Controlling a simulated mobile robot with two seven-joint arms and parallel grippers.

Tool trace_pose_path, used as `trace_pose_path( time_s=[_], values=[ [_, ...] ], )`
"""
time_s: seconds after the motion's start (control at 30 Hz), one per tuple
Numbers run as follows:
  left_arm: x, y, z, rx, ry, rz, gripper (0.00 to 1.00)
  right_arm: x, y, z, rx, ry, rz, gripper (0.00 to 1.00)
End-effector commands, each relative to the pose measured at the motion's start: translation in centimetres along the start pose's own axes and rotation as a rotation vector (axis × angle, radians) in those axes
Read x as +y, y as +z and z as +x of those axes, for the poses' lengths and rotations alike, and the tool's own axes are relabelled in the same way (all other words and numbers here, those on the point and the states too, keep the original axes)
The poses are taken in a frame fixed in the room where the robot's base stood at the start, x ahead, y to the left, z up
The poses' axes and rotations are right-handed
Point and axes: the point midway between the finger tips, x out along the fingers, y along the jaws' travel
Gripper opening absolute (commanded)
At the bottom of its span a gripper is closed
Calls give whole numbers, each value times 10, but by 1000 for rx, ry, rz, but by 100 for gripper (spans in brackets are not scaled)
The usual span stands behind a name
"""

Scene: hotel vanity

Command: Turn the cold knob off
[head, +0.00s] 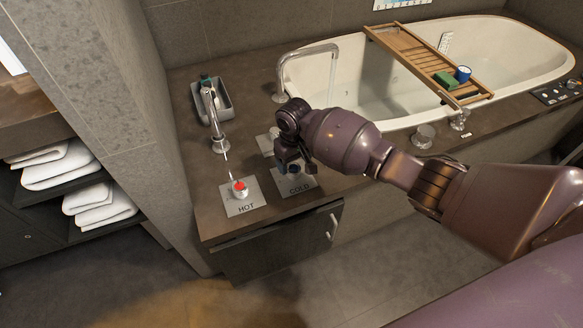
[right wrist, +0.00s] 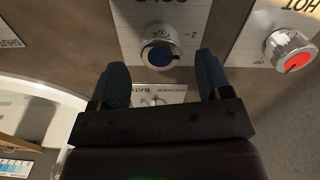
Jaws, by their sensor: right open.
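The cold knob (right wrist: 160,48) is a silver dial with a blue cap on a plate (right wrist: 193,20) marked COLD. In the right wrist view it sits just beyond and between my right gripper's (right wrist: 160,72) two dark fingertips. The fingers are open on either side, with nothing gripped; I cannot tell whether they touch the knob. In the head view my right gripper (head: 291,163) is over the COLD plate (head: 300,186) and largely hides the knob. My left gripper is not in view.
The red-capped hot knob (head: 239,188) is close by on the left. A hand shower (head: 211,105) stands behind it. The tub spout (head: 305,50) arches over the bathtub (head: 520,45). A wooden caddy (head: 420,58) spans the tub. A shower/bath plate (right wrist: 165,95) shows between my fingers.

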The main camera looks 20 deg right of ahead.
Motion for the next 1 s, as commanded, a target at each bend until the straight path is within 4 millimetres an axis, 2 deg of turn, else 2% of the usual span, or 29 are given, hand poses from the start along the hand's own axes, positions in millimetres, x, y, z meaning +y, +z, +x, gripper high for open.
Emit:
trace_pose_path(
  time_s=[0.03,0.2,0.33,0.67,1.0],
  values=[
    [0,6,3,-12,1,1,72,0,2,15,-9,-1,0,72],
    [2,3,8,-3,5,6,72,0,1,32,-4,0,0,72],
    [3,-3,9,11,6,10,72,0,0,37,-1,0,0,72],
    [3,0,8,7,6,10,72,0,-1,37,3,1,0,72],
    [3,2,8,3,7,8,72,0,-1,37,2,1,0,22]
  ],
)
